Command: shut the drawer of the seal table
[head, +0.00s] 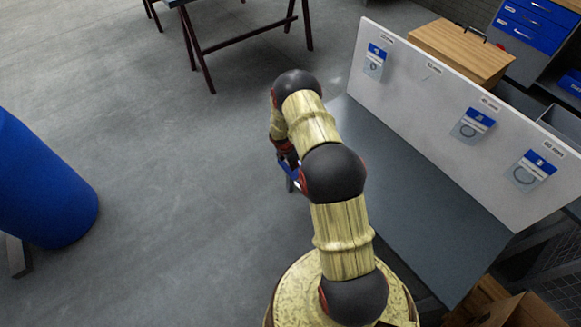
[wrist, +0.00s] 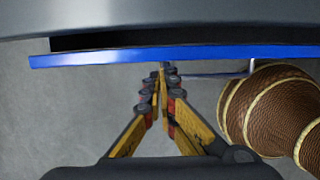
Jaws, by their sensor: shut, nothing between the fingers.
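The seal table (head: 420,215) has a dark grey top and a white back board with bagged seals. In the wrist view its drawer's blue front (wrist: 100,58) runs across the picture below the grey table edge (wrist: 120,18). A dark gap shows between the front and the table, so the drawer stands a little open. A thin handle bar (wrist: 215,75) is on the front, right of centre. My gripper (wrist: 163,72) is shut and empty, its fingertips at the blue front beside the handle's left end; I cannot tell if they touch. In the head view my arm mostly hides gripper and drawer.
A blue barrel (head: 40,185) stands at the left. A trestle table (head: 240,38) is at the back. A wooden box (head: 460,50) and blue drawers (head: 530,30) are behind the board. Cardboard boxes (head: 510,308) lie at lower right. The floor left of the table is clear.

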